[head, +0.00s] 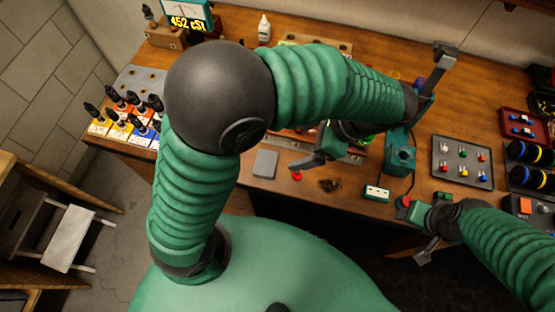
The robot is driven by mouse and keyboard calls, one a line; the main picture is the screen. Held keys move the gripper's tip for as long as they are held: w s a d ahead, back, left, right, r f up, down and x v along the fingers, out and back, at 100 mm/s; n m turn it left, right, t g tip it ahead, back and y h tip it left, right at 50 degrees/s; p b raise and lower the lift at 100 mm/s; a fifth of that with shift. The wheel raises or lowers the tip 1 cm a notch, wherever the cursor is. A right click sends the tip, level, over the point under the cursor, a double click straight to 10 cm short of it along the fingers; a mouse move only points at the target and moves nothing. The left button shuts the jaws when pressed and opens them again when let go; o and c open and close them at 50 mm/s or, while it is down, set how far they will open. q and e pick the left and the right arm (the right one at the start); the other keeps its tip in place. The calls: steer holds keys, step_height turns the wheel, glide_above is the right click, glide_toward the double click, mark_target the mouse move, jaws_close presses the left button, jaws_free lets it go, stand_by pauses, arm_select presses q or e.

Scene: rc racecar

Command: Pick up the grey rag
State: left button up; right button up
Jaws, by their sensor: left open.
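A flat grey square (265,163), which looks like the grey rag, lies near the front edge of the wooden bench, left of centre. My left arm arches over the bench from the left. Its gripper (383,108) is open, with dark fingers spread wide above the bench, right of the grey square and apart from it. My right gripper (428,226) is at the bench's front edge on the right, far from the grey square. One dark finger stands well away from its palm, so it looks open; the other finger is not clear.
The wooden bench (230,180) is crowded. Several bottles (128,112) stand at the left. A dark tray of small parts (462,162) lies right, beside black wheels (525,178). A dark crumpled item (330,185) and a red knob (297,175) are near the front edge.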

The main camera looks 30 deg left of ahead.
mark_target(266, 162)
arm_select(q)
steer(key=x, duration=1.6)
steer(key=shift+s+f, duration=0.1)
steer(key=shift+s, duration=0.3)
steer(key=shift+d, duration=0.2)
steer(key=shift+c, duration=1)
steer(key=shift+a, duration=0.1)
steer(key=c, duration=0.9)
